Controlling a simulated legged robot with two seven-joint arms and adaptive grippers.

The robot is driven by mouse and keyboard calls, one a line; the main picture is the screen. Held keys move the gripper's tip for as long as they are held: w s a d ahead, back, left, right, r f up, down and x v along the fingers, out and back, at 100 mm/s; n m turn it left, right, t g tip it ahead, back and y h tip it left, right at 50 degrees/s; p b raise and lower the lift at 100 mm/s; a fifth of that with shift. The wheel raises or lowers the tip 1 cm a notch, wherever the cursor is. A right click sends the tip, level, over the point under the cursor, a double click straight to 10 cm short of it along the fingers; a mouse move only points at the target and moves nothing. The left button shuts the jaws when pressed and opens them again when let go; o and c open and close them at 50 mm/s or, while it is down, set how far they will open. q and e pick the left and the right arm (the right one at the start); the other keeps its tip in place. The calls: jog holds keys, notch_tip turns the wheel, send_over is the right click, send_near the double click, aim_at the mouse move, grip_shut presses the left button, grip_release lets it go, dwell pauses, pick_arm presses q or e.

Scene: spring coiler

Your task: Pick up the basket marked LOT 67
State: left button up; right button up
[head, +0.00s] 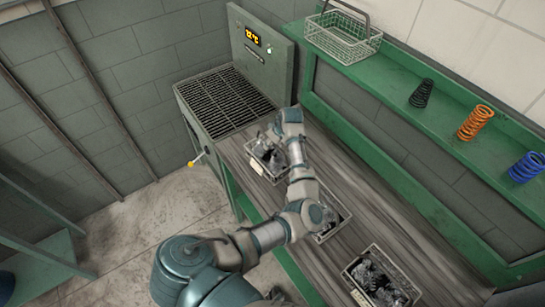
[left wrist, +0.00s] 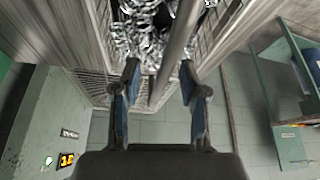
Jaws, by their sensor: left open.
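Three wire baskets of dark metal parts stand in a row on the grey bench. The far basket (head: 265,172) is under my left gripper (head: 270,147). The middle basket (head: 345,212) is partly covered by my arm. The near basket (head: 403,302) is at the lower right. Each has a pale tag, too small to read, so I cannot tell which is LOT 67. In the left wrist view my left gripper (left wrist: 160,70) is open, its fingertips on either side of a grey handle bar (left wrist: 178,45). Shiny coiled parts (left wrist: 140,35) lie beyond in the basket. My right gripper is not visible.
A machine with a dark grate (head: 225,98) and an orange display (head: 253,36) stands at the bench's far end. An empty wire basket (head: 342,38) and black, orange (head: 475,122) and blue springs stand on the green shelf.

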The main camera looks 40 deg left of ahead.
pick_arm(q)
jog(key=shift+a+f, duration=0.1)
jog(key=shift+a, duration=0.1)
jog(key=shift+d+p, duration=0.3)
jog(key=shift+d, duration=0.3)
jog(key=shift+a, duration=0.1)
jog(key=shift+a, duration=0.1)
jog(key=shift+c, duration=0.2)
jog(key=shift+a+f, duration=0.15)
jog(key=shift+a, duration=0.1)
grip_shut()
